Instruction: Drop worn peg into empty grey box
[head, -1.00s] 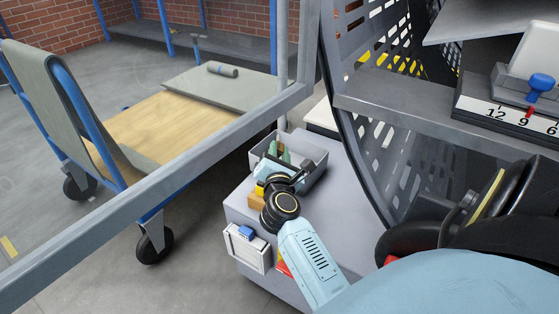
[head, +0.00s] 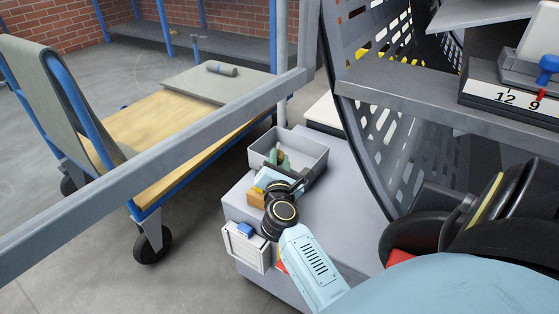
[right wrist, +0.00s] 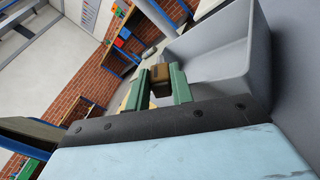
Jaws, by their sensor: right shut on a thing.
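The grey box (head: 304,148) is an open tray on the grey cabinet top in the middle of the head view. Its wall and inside also fill the upper right of the right wrist view (right wrist: 222,42). My right gripper (head: 280,157) reaches over the box's near left part, its green fingertips over the opening. In the right wrist view the two green fingers (right wrist: 160,86) are shut on a small brown peg (right wrist: 160,73). The peg is hard to make out in the head view. My gripper hides part of the box floor. My left gripper is not in view.
An orange-brown block (head: 256,197) and a white container with a blue item (head: 246,246) are beside my right gripper. A grey rail (head: 150,170) crosses in front of a blue cart with a wooden deck (head: 140,120).

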